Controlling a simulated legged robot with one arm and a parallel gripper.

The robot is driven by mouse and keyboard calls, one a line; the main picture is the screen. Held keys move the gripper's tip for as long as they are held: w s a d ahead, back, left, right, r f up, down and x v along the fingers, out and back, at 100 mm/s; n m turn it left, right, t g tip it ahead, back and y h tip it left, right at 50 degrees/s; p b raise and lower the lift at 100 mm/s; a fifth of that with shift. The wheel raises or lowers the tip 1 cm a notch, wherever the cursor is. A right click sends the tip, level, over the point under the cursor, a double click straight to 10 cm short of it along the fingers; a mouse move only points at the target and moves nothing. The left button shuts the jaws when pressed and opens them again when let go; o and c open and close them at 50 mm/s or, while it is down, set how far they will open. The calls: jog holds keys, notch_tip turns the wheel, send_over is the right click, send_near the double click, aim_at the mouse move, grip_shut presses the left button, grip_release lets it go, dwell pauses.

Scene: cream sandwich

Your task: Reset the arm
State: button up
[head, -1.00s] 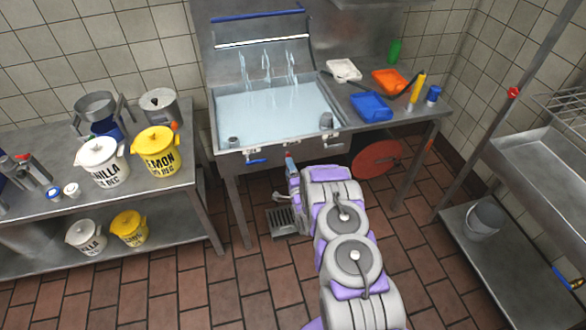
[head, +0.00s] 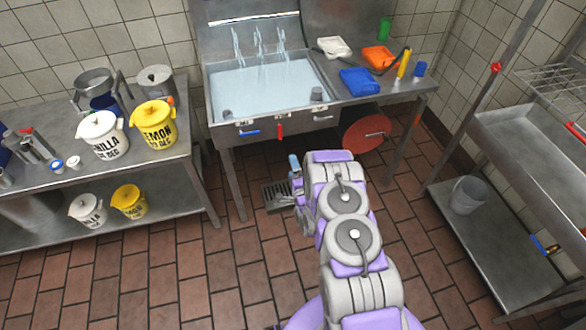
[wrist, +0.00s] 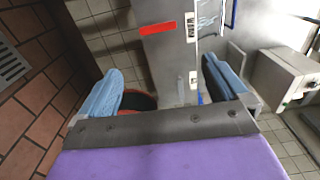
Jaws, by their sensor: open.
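My gripper (head: 294,166) is in front of the sink, low and apart from its front panel. In the wrist view its two blue fingers are spread with nothing between them (wrist: 163,85). My arm reaches forward, folded, from the bottom of the head view. The metal sink (head: 222,130) holds water, with streams at its back wall. On its front panel a red handle (head: 280,132) points down and a blue handle (head: 250,133) lies level. The red handle also shows in the wrist view (wrist: 157,28), beyond the fingers.
A left table (head: 150,175) bears white and yellow buckets and pots. Trays and bottles stand on the counter right of the sink. A round red lid (head: 366,131) is under that counter. A metal shelf (head: 470,240) stands at the right. Tiled floor between is clear.

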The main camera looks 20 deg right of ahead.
jog(key=shift+d, duration=0.2)
jog(key=w+a+r+n+g, duration=0.2)
jog(key=w+r+n+g, duration=0.25)
jog(key=r, duration=0.55)
jog(key=s+r+n+g, duration=0.5)
jog(key=s+r, duration=0.3)
jog(key=r, duration=0.1)
jog(key=s+a+r+n+g, duration=0.1)
jog(key=s+r+n+g, duration=0.2)
jog(key=s, duration=1.2)
jog(key=s+a+r+n+g, duration=0.1)
jog(key=s+r+g, duration=0.3)
jog(key=s+r, duration=0.4)
jog(key=s+a+r+n+g, duration=0.1)
jog(key=s+r+n+g, duration=0.2)
jog(key=s, duration=1.9)
notch_tip(320, 180, up, 4)
jog(key=shift+s+f+n, duration=0.2)
jog(key=shift+s+n, duration=0.1)
jog(key=shift+n, duration=0.55)
